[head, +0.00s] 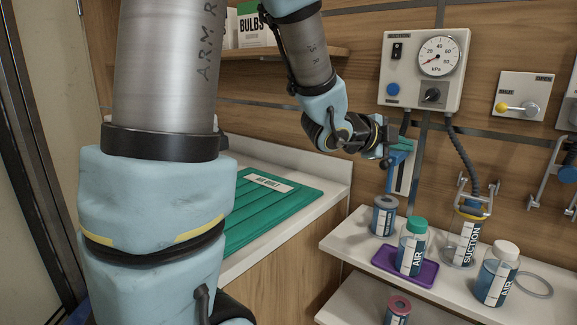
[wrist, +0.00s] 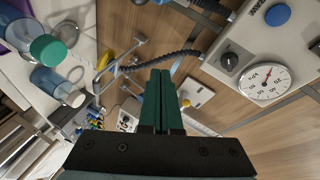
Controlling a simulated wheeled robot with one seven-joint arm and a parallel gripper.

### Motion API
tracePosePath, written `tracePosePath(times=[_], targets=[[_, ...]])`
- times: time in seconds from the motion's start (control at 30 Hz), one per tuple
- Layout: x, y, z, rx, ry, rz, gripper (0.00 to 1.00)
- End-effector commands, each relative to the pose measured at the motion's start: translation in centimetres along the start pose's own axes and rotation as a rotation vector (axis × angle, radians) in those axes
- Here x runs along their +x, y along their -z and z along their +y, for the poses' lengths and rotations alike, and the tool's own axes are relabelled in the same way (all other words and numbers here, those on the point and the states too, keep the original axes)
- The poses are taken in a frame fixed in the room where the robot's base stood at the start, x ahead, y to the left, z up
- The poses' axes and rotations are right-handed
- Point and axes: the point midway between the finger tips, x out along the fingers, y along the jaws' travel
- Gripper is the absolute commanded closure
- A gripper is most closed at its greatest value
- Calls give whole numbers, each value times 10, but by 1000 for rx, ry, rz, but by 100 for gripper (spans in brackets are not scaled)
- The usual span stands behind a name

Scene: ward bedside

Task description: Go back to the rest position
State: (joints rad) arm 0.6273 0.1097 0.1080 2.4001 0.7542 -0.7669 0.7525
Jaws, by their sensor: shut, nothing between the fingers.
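My gripper (head: 385,148) is up in front of the wood wall, just below the suction panel (head: 420,70) and above the shelf of bottles. In the wrist view its two green fingers (wrist: 159,78) lie side by side, shut, with nothing between them. My arm comes down from the top of the head view, its near links covering much of the left side. From the head view I cannot tell whether the fingers touch the blue wall fitting (head: 396,172) behind them.
A white shelf (head: 345,240) below holds a purple tray (head: 383,268), a green-capped bottle (head: 412,247), a white-capped bottle (head: 496,275), a blue-grey container (head: 384,216) and a suction jar (head: 463,240). A dark hose (head: 463,150) hangs right of my gripper. A green quilted mat (head: 262,215) lies left.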

Motion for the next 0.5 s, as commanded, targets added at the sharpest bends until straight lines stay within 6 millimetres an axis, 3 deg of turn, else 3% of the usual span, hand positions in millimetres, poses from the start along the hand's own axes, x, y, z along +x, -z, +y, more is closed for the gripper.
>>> tracePosePath(times=[0.17, 0.3, 0.4, 0.5], targets=[[-32, -84, 22, -292, -48, -299, 100], [-89, -155, 63, -664, -75, -626, 100], [-140, -186, 104, -964, -82, -862, 100], [-188, -195, 144, -1261, -78, -1076, 100]])
